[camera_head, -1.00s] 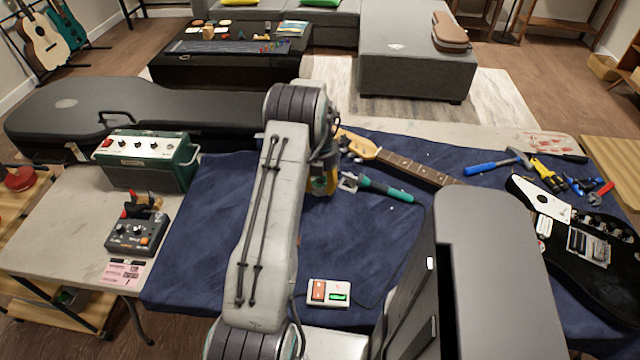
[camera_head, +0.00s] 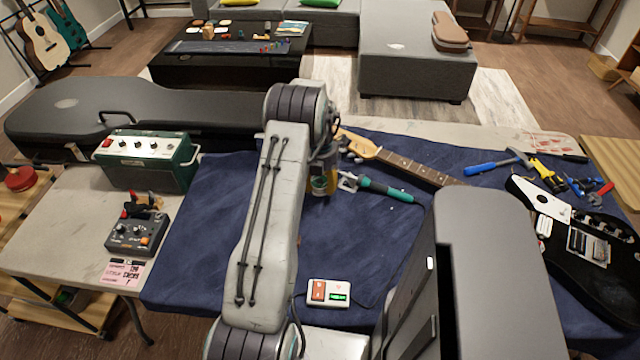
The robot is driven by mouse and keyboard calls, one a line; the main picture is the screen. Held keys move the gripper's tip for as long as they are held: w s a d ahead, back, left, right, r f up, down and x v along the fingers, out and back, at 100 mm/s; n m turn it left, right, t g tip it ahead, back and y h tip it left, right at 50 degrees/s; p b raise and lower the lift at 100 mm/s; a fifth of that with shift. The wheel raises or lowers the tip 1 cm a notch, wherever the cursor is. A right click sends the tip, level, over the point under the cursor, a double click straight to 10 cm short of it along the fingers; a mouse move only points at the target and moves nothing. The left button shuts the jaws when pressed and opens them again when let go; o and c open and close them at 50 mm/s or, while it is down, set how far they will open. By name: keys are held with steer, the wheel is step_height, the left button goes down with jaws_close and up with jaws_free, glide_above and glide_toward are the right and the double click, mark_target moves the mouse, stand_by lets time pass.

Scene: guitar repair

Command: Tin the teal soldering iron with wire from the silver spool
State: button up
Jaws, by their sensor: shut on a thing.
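The teal soldering iron (camera_head: 386,189) lies on the blue mat (camera_head: 205,235), to the right of my arm's end. Its metal end points left, towards my gripper. My gripper (camera_head: 321,184) is low over the mat beside that end, mostly hidden behind my own forearm. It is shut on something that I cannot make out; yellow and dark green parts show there. I cannot pick out the silver spool or its wire, and I cannot tell whether anything touches the iron's tip.
A small white control box (camera_head: 329,293) with a green display sits at the mat's front. A guitar neck (camera_head: 400,163) lies behind the iron. A black guitar body (camera_head: 580,235) and hand tools (camera_head: 545,168) lie right. A green amplifier (camera_head: 147,158) stands left. The mat's left part is clear.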

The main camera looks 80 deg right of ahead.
steer(key=shift+r, duration=0.15)
steer(key=shift+r+p, duration=1.95)
steer(key=shift+r, duration=1.45)
